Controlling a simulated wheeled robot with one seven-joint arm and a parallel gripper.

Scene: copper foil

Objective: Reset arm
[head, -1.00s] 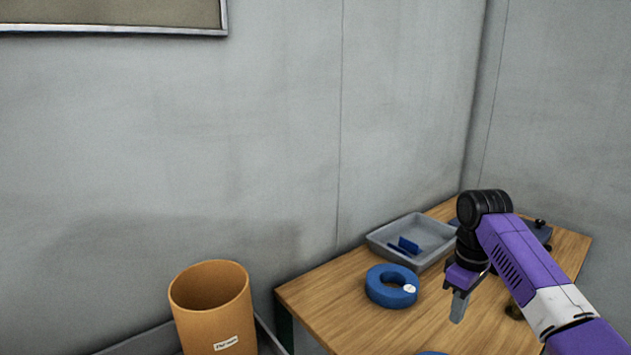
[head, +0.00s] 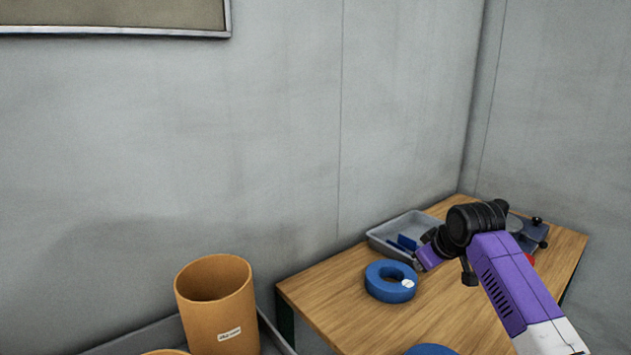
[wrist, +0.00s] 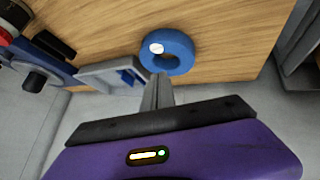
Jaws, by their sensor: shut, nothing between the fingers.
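My purple and black arm reaches over the wooden table (head: 345,310) from the lower right in the head view. My gripper (wrist: 160,80) points into the scene in the wrist view, its grey fingers together and empty. In the head view the fingers are hard to make out beside the wrist. A blue ring-shaped roll (head: 390,290) with a white label lies on the table, left of my wrist. It also shows in the wrist view (wrist: 180,58), beyond the fingertips; I cannot tell the gap.
A grey tray (head: 380,240) with blue items stands at the table's back edge, partly behind my arm. A dark blue device (head: 530,235) stands at the back right. An orange bin (head: 218,310) stands left of the table. Another blue round thing (head: 432,349) shows at the bottom edge.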

